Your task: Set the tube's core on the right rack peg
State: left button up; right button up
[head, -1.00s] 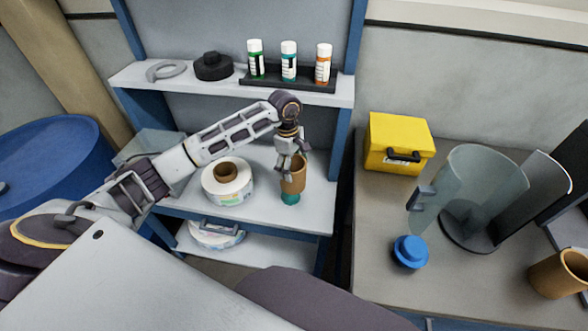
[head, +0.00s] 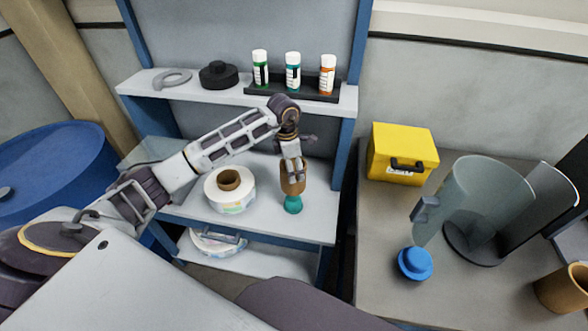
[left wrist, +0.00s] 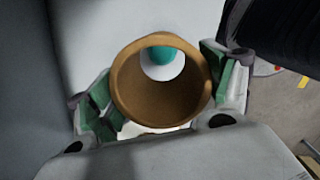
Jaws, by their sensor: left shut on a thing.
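My left gripper (head: 292,172) is shut on a brown, hollow cardboard core (head: 293,186) over the right side of the rack shelf. A teal peg (head: 293,205) shows directly below the core's lower end. In the left wrist view the core (left wrist: 126,92) stands between the two green-padded fingers. Through its bore I see the teal peg (left wrist: 160,54) and a white patch, towards the far side of the opening. I cannot tell whether the core touches the peg. My right gripper is not in view.
A white label reel (head: 230,198) with a brown core sits left of my gripper. On the right bench are a yellow box (head: 402,150), a blue knob-like part (head: 415,263) and a clear curved guard (head: 480,205).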

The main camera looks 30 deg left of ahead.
aim_at(296, 189)
pick_arm(q)
jog(key=shift+r+n, duration=0.1)
jog(key=shift+n, duration=0.2)
jog(key=shift+f, duration=0.2)
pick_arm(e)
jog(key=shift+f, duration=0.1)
pick_arm(q)
notch_tip(296, 189, down, 4)
jog(key=shift+w+r+b, duration=0.1)
jog(key=shift+r+b, duration=0.05)
jog(key=shift+b, duration=0.9)
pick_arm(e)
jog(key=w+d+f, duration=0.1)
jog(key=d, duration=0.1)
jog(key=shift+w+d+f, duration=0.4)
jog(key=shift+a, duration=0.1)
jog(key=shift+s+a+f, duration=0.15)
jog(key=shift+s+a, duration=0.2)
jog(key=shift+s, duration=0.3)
pick_arm(q)
jog(key=shift+f+b, duration=0.3)
jog(key=shift+f, duration=0.1)
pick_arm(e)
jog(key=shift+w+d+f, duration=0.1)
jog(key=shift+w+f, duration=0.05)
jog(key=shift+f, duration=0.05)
